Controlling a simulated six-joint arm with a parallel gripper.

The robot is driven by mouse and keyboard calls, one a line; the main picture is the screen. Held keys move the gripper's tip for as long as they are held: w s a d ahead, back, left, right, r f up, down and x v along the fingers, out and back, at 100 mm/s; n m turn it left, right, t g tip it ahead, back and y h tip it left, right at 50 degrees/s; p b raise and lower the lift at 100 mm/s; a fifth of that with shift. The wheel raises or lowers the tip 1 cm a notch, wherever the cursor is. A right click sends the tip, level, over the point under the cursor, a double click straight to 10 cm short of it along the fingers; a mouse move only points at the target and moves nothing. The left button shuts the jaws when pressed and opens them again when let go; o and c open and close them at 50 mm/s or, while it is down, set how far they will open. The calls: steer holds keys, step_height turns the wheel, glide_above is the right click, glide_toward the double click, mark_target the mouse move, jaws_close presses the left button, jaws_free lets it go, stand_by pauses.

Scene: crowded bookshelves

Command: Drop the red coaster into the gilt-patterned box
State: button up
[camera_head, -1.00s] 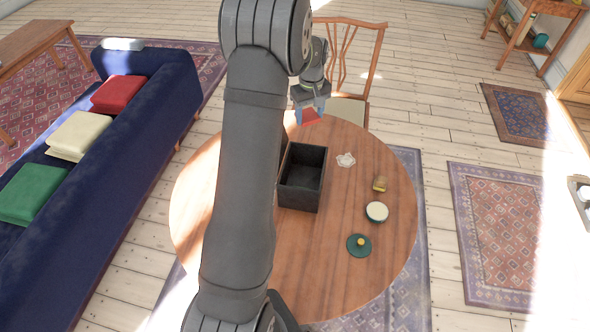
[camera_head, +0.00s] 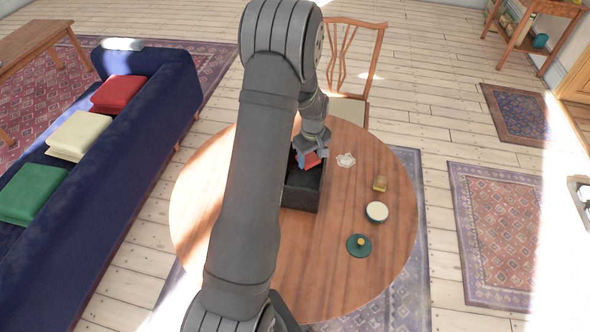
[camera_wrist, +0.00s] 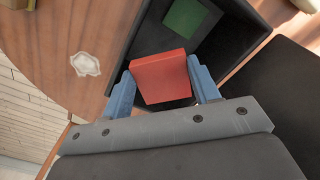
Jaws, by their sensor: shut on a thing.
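The red coaster (camera_wrist: 160,77) is a flat square block held between the blue fingers of my gripper (camera_head: 311,152) (camera_wrist: 160,70). It also shows in the head view (camera_head: 313,160), over the far part of the dark open-topped box (camera_head: 300,198). In the wrist view the coaster appears over the opening of the box (camera_wrist: 262,28). A green square (camera_wrist: 187,18) lies on the box floor. No gilt pattern can be made out on the box. My gripper hides part of its opening, and my arm covers its left side in the head view.
The box stands on a round wooden table (camera_head: 385,245). Right of it are a white lacy piece (camera_head: 346,160), a small tan-and-yellow item (camera_head: 380,183), a cream-topped round tin (camera_head: 377,212) and a green disc with a yellow knob (camera_head: 359,245). A chair (camera_head: 350,65) stands behind.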

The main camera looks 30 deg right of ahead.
steer(key=shift+f, duration=0.35)
steer(key=o, duration=1)
steer(key=shift+o, duration=0.2)
step_height(320, 180, up, 18)
steer(key=shift+f, duration=0.25)
steer(key=shift+f, duration=0.1)
step_height(320, 180, down, 17)
steer(key=shift+r, duration=0.7)
steer(key=shift+f, duration=0.1)
